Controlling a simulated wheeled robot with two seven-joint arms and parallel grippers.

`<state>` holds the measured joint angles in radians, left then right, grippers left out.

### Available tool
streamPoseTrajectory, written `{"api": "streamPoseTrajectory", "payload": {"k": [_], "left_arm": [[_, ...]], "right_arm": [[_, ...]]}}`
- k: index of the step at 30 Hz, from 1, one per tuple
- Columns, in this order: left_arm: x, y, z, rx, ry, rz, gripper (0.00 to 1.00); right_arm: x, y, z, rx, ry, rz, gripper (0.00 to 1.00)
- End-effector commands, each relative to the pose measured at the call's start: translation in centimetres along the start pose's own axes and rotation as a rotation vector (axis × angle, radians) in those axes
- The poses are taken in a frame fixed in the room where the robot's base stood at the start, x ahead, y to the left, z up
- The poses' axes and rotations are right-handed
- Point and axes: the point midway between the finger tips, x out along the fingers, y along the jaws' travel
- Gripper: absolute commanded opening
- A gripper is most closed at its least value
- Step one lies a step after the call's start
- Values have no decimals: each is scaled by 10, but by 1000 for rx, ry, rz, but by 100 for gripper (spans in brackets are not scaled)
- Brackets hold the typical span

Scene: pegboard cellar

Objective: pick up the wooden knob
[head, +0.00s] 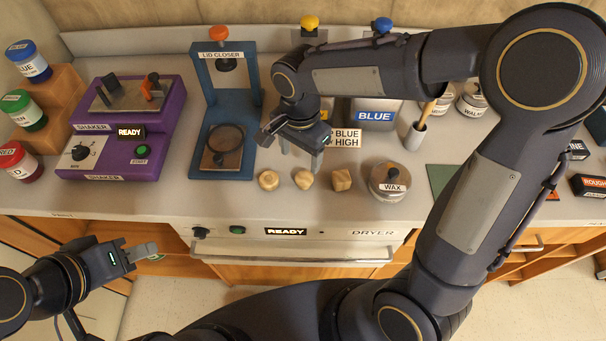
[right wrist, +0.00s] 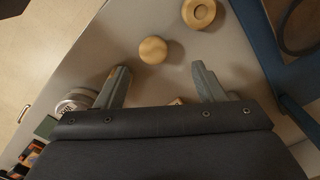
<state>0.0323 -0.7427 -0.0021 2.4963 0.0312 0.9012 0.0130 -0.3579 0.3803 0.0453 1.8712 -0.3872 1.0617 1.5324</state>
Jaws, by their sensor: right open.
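Three small pale wooden pieces stand in a row near the counter's front edge. The middle one is a rounded wooden knob (head: 303,179); it also shows in the right wrist view (right wrist: 153,50). To its left is a round piece with a ringed top (head: 268,180), also in the right wrist view (right wrist: 200,12). To its right is a blocky piece (head: 341,179), mostly hidden in the right wrist view. My right gripper (head: 301,158) is open and empty above and just behind the row, its fingers pointing down. My left gripper (head: 146,250) is in front of the counter, apart from these pieces.
A blue lid-closer stand (head: 254,130) is left of my right gripper, and a purple shaker (head: 165,140) further left. A lidded WAX tin (head: 390,184) stands right of the row. The dryer handle (head: 290,254) juts out below the counter edge.

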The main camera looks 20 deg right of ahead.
Motion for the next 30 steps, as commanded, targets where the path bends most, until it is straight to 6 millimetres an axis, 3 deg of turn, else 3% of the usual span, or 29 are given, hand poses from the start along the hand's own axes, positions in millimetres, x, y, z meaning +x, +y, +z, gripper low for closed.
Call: {"api": "streamPoseTrajectory", "payload": {"k": [16,26,30], "left_arm": [[-9,4,-4,0,0,0,36],[-9,4,-4,0,0,0,36],[-9,4,-4,0,0,0,36]], "right_arm": [[69,7,-2,10,0,9,63],[78,6,-2,9,1,4,63],[77,6,-2,9,1,4,46]]}}
